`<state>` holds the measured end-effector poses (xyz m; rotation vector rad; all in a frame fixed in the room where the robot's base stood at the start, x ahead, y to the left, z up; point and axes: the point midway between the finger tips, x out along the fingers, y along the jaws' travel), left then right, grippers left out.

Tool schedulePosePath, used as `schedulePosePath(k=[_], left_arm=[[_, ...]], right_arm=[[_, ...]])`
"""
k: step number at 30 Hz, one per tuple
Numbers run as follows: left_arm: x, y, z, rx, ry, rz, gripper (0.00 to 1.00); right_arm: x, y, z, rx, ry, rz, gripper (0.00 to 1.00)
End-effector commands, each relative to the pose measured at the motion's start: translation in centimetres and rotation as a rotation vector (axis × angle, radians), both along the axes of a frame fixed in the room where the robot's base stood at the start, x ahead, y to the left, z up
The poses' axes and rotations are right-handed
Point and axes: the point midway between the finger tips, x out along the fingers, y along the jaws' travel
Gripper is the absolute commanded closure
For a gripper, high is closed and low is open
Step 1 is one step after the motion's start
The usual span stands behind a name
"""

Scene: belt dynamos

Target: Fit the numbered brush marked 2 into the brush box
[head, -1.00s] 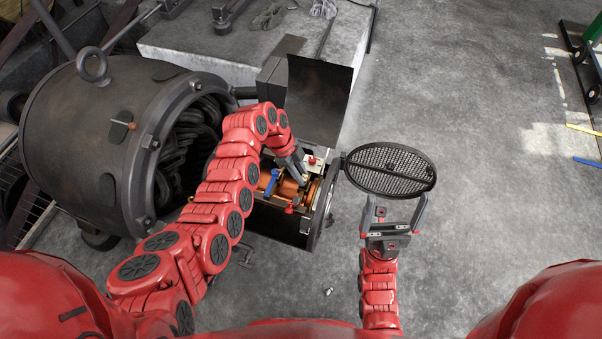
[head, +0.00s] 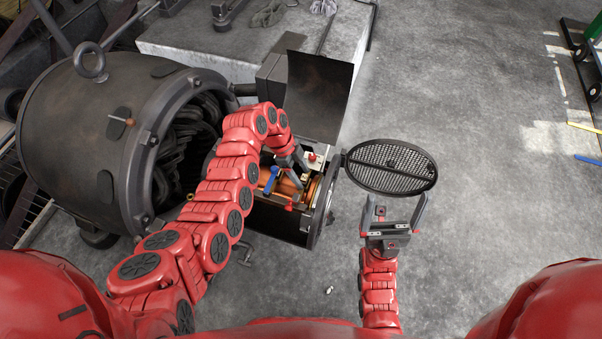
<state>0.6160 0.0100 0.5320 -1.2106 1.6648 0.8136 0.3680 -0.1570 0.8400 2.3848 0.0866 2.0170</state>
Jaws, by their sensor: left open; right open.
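The dynamo (head: 292,232) is an open dark housing with copper-coloured parts, a blue lever (head: 271,180) and small red parts inside. My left gripper (head: 296,172) reaches down into this opening. It is open, and its tips lie close to the inner parts; whether they touch anything I cannot tell. The brush marked 2 and the brush box cannot be made out at this size, partly behind my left arm. My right gripper (head: 394,214) is open and empty, with its fingers pointing up, just below a round mesh cover (head: 391,167).
A raised dark lid (head: 318,98) stands behind the dynamo opening. A large dark cylinder (head: 85,135) with coiled cable inside stands at left. A concrete block (head: 190,45) lies behind. A small light object (head: 330,290) lies on the floor.

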Motion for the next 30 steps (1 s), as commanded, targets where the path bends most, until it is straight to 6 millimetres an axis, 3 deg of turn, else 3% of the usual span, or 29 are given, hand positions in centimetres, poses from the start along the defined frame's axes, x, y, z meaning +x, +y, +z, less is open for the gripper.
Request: schedulePosePath(k=[8, 17, 18, 21, 30], left_arm=[[0.2, 0.5, 1.3, 0.0, 0.0, 0.0, 0.36], [1.3, 3.3, 8.4, 0.0, -0.009, 0.003, 0.36], [1.4, 3.8, 10.1, 0.0, -0.003, 0.003, 0.36], [1.6, 4.7, 12.4, 0.0, 0.0, 0.002, 0.36], [2.1, 6.2, 15.9, 0.0, -0.002, 0.001, 0.36]], right_arm=[[0.0, 0.0, 0.1, 0.0, 0.0, 0.0, 0.0], [0.0, 0.0, 0.5, 0.0, 0.0, 0.0, 0.0], [0.0, 0.0, 1.8, 0.0, 0.0, 0.0, 0.0], [0.0, 0.0, 3.4, 0.0, 0.0, 0.0, 0.0], [0.0, 0.0, 4.7, 0.0, 0.0, 0.0, 0.0]])
